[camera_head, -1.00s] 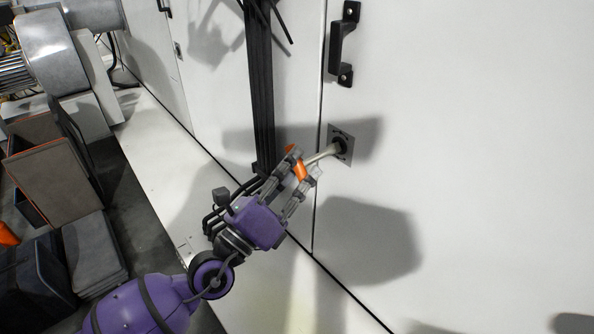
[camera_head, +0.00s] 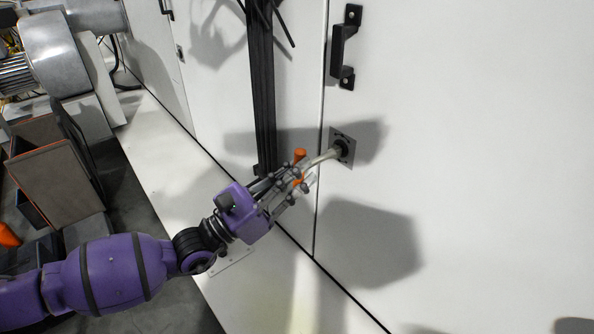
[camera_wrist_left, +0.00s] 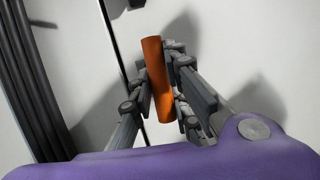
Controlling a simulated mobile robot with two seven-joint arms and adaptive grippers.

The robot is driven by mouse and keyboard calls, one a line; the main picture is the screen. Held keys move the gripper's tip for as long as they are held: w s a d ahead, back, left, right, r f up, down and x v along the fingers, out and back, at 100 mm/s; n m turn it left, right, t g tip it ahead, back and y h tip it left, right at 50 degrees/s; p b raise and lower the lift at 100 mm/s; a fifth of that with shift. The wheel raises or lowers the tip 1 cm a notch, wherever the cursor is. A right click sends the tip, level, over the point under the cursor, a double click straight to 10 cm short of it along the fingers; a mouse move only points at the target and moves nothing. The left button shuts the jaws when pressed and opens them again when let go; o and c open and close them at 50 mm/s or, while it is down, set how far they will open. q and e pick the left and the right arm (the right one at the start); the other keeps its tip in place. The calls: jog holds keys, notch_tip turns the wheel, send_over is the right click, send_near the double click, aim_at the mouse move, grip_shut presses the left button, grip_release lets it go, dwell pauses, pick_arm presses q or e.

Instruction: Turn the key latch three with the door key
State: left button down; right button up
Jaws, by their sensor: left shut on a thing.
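The door key has an orange handle (camera_head: 299,163) and a pale metal shaft (camera_head: 322,158). The shaft runs from the handle to the key latch (camera_head: 342,147), a square grey plate with a dark centre on the white door. The shaft's end meets the dark centre; how deep it sits cannot be told. My left gripper (camera_head: 292,178) is shut on the orange handle. In the left wrist view the handle (camera_wrist_left: 157,75) stands between the fingers, slightly tilted, and the latch is hidden. My right gripper is not in view.
A black door handle (camera_head: 344,46) is mounted above the latch. Black vertical cables (camera_head: 263,90) run down the cabinet left of my gripper. Brown and dark bins (camera_head: 62,180) stand on the floor at the left. The door surface on the right is clear.

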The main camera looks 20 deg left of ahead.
pick_arm(q)
jog(key=shift+s+a+r, duration=0.1)
jog(key=shift+s+a, duration=0.35)
jog(key=shift+s, duration=0.25)
jog(key=shift+s+a, duration=0.45)
jog(key=shift+s, duration=0.25)
jog(key=s+a, duration=0.1)
jog(key=s+a+p, duration=0.1)
jog(key=s, duration=0.1)
jog(key=s+a+p, duration=0.1)
jog(key=s, duration=0.1)
jog(key=shift+a, duration=0.15)
dwell(0.4)
